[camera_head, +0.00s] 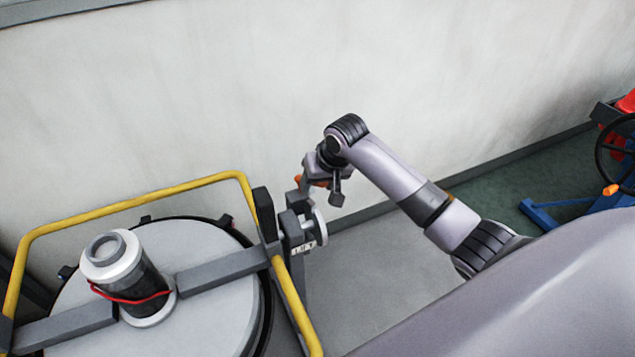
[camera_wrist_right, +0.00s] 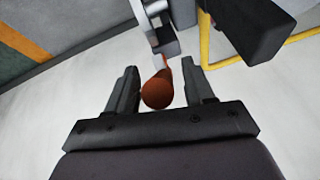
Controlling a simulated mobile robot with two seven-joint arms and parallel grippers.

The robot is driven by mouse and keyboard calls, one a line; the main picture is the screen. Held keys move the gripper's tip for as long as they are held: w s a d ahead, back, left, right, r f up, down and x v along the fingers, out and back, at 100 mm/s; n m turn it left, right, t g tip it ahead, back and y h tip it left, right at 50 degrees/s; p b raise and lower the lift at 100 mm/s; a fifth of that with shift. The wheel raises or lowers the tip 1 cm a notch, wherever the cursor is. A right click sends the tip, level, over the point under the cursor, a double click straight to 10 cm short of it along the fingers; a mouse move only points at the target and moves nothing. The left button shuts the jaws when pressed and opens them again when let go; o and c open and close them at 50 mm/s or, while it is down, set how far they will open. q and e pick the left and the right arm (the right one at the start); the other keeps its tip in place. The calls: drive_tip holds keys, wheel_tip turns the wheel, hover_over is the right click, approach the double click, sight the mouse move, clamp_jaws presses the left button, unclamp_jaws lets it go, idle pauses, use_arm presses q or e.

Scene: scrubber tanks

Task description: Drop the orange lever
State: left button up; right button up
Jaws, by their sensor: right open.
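The orange lever (camera_wrist_right: 158,90) shows in the right wrist view with its round knob end toward the camera, between the two fingers of my right gripper (camera_wrist_right: 162,88). The fingers stand apart on either side of it, and I cannot tell if either touches it. In the head view a bit of the lever's orange (camera_head: 319,183) shows by my right gripper (camera_head: 322,186), beside the grey bracket and white wheel (camera_head: 320,227) on the tank's side. The gripper hides much of the lever there. My left gripper is not in view.
A round tank lid (camera_head: 215,285) with a white-capped cylinder (camera_head: 112,258) and a yellow rail (camera_head: 135,200) fills the lower left. A pale wall (camera_head: 200,90) stands close behind. A blue stand (camera_head: 560,210) with a black handwheel is at the far right. Floor is clear between.

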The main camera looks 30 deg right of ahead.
drive_tip(key=shift+w+f, duration=0.2)
drive_tip(key=shift+f, duration=0.15)
drive_tip(key=shift+c, duration=0.4)
clamp_jaws()
